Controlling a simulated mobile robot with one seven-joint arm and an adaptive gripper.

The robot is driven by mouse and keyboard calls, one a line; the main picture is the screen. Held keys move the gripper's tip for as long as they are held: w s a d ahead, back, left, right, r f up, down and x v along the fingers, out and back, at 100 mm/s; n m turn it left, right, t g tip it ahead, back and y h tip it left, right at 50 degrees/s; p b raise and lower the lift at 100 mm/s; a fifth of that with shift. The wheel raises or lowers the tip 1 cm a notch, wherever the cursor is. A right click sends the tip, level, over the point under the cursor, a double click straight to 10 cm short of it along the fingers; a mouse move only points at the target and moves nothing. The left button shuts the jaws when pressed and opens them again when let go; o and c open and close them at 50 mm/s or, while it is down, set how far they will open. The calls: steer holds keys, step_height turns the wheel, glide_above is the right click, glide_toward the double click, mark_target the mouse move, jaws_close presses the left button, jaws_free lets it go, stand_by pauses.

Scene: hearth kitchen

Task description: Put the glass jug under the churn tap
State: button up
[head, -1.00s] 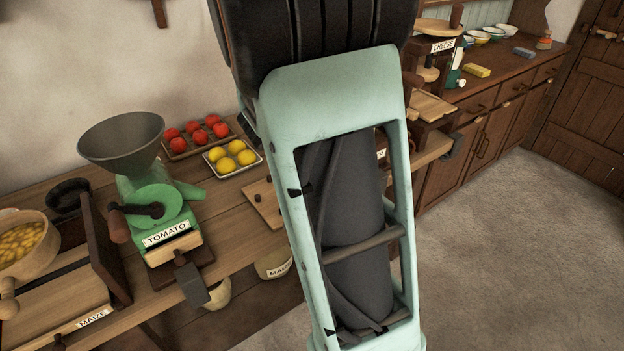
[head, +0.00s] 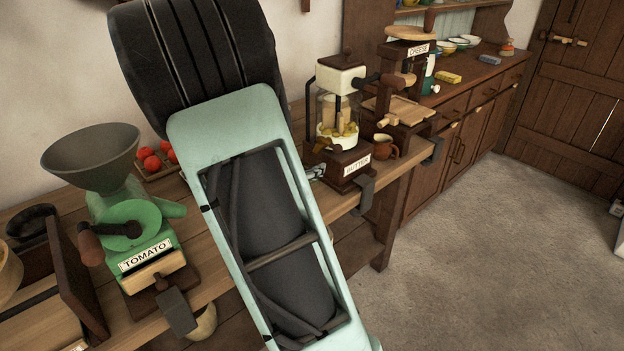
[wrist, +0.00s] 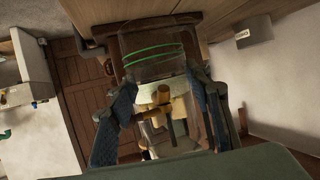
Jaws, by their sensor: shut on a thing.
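The glass jug (wrist: 155,66), clear with green bands, is between the two fingers of my gripper (wrist: 162,88) in the wrist view. The gripper is shut on it. A pale and wooden shape shows through or behind the glass; I cannot tell which. The churn (head: 340,112), labelled BUTTER, stands on the wooden bench in the head view, with a glass body and a dark base. In the head view my arm hides the jug and most of the gripper, so the gap to the churn cannot be judged.
A green tomato mill (head: 125,225) with a grey funnel stands left of my arm. Red tomatoes (head: 152,160) lie behind. The floor (head: 480,250) at right is clear.

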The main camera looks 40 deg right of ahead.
step_height(320, 180, down, 3)
steer(key=shift+r, duration=0.15)
steer(key=x, duration=0.1)
steer(key=b+x, duration=0.1)
steer(key=x, duration=0.2)
steer(key=shift+w+d+r+b, duration=0.1)
steer(key=shift+d+r+b, duration=0.1)
steer(key=shift+r+b, duration=0.15)
steer(key=shift+f, duration=0.15)
steer(key=shift+a, duration=0.1)
steer(key=shift+f, duration=0.25)
steer(key=o, duration=1.3)
